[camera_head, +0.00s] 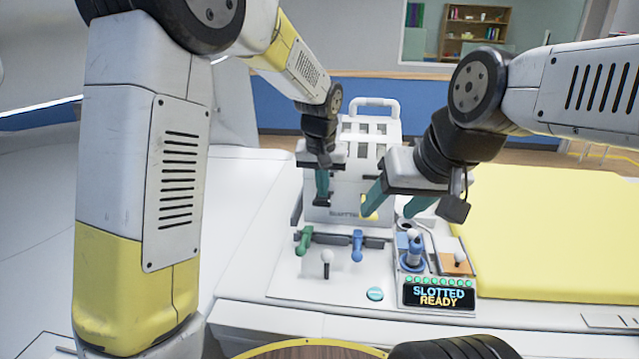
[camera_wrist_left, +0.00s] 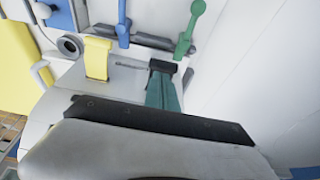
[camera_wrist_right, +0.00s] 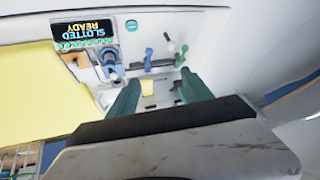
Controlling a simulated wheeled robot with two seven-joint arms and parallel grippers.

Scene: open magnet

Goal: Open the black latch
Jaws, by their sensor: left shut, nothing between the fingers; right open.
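The black latch (camera_head: 322,201) is a small dark piece on the front of a white box-like unit (camera_head: 348,190). It also shows in the left wrist view (camera_wrist_left: 163,66). My left gripper (camera_head: 322,188) is shut with nothing between its green fingers. Its tips are right at the latch and seem to touch it, hiding part of it; contact is hard to confirm. A yellow latch (camera_head: 370,206) sits to the right on the same unit and shows in the left wrist view (camera_wrist_left: 97,58). My right gripper (camera_head: 393,206) is open and empty, in front of the unit's right side.
A blue joystick (camera_head: 412,250) and a display reading "SLOTTED READY" (camera_head: 438,295) are to the right. A yellow pad (camera_head: 550,235) lies farther right.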

